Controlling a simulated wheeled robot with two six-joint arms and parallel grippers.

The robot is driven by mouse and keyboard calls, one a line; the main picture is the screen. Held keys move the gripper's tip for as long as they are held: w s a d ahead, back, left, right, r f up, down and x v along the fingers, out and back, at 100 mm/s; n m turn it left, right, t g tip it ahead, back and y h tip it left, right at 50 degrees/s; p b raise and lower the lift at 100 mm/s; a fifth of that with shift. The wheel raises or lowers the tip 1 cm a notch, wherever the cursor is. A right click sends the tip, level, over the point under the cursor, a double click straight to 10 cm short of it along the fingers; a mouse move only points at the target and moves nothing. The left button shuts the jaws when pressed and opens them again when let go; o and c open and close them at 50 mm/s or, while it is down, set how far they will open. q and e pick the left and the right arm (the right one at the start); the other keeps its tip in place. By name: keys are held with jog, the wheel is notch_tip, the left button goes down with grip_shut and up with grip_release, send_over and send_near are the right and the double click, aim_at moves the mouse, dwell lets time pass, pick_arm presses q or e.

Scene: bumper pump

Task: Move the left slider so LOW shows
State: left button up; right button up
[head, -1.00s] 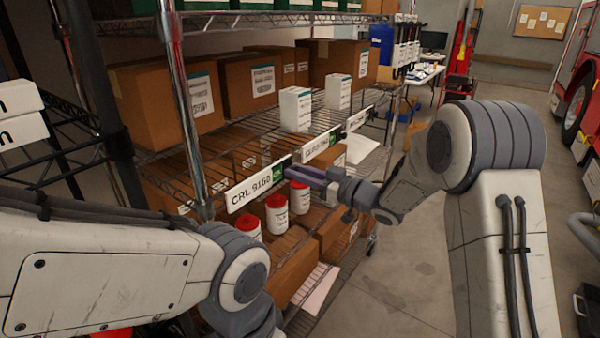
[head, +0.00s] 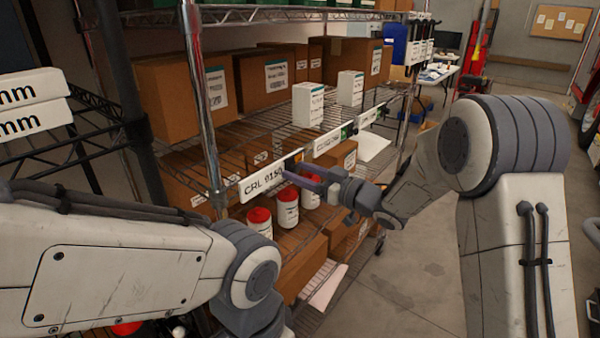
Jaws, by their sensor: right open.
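A white label strip reading "CRL 9150" (head: 262,184) runs along the front edge of a wire shelf, left of centre. My right gripper (head: 290,173) reaches in from the right, with its open fingers at the right end of this strip. The fingers cover that end, so I cannot see a slider or the word LOW there. Contact cannot be told. A second label strip (head: 327,143) sits further right, with a small green patch (head: 347,131) at its end. My left arm crosses the lower left, and its gripper is out of view.
White bottles with red lids (head: 287,208) stand just below the label. Cardboard boxes (head: 262,80) and white cartons (head: 308,104) fill the shelves. A metal shelf post (head: 203,95) stands left of the label. Open floor (head: 410,280) lies at the right.

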jog(key=shift+s+d, duration=0.25)
jog(key=shift+d, duration=0.2)
jog(key=b+v, duration=0.2)
jog(key=v, duration=0.7)
jog(key=shift+s, duration=0.2)
jog(key=s+a+f+m+g+h, duration=0.2)
jog(key=s+f+m+h, duration=0.2)
jog(key=s+f+h, duration=0.55)
jog(key=s+f+g+h, duration=0.2)
jog(key=s+g, duration=0.6)
jog(key=s, duration=1.4)
jog(key=shift+s+d+f+g+h, duration=0.3)
jog(key=shift+d+h, duration=0.1)
jog(key=shift+h, duration=0.65)
